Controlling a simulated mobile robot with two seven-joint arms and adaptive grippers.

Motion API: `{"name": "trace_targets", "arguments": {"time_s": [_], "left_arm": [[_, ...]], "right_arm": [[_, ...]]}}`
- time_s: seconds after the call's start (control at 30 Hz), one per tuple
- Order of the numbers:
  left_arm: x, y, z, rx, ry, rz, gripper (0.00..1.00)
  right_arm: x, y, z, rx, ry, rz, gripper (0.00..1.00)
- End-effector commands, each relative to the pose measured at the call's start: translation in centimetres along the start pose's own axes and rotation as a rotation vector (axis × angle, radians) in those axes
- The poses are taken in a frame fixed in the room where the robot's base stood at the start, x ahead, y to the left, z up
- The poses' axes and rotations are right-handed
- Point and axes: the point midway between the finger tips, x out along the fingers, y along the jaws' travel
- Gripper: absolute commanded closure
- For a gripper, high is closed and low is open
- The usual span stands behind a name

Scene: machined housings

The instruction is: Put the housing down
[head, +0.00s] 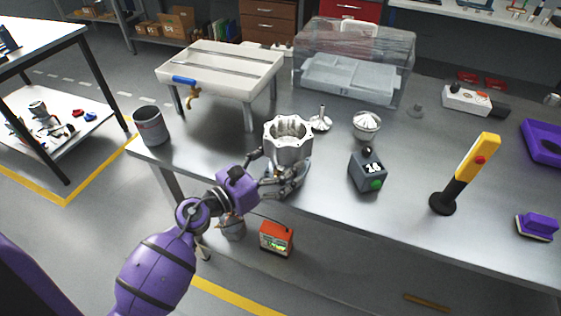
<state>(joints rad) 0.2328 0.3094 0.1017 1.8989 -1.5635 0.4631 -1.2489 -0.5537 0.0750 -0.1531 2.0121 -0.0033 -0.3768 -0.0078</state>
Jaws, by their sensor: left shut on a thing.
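The housing (288,148) is a silver, open-topped metal part with a scalloped rim. It is upright near the front edge of the grey metal table (420,148). My left gripper (284,178) is shut on the lower part of the housing, and its fingers hide the base. I cannot tell whether the housing touches the tabletop. My right gripper is not in the head view.
A grey cup (149,126) stands at the left corner. A white stand with a tap (222,68) and a clear box (352,62) are behind. Small metal parts (320,120) sit close behind the housing.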

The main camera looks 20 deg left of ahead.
Motion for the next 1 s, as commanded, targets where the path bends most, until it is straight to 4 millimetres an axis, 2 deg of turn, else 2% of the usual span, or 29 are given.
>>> {"name": "trace_targets", "arguments": {"time_s": [0.17,0.2,0.33,0.77,0.87,1.0], "left_arm": [[0.1,0.0,0.1,0.002,-0.005,0.000,0.85],[0.0,0.0,-0.2,0.000,0.000,0.000,0.19],[0.0,0.0,-0.1,0.001,0.000,0.000,0.02],[-0.1,0.0,0.2,0.001,-0.001,0.000,0.02],[-1.3,0.0,-0.3,-0.001,0.004,0.001,0.02],[-4.2,0.0,-0.5,0.000,0.007,0.002,0.02]], "right_arm": [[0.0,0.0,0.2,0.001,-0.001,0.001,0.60],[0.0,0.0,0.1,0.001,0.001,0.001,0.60],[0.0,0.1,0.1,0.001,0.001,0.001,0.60],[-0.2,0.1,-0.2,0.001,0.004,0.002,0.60],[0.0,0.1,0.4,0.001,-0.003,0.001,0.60],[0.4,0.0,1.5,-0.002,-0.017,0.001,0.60]]}}
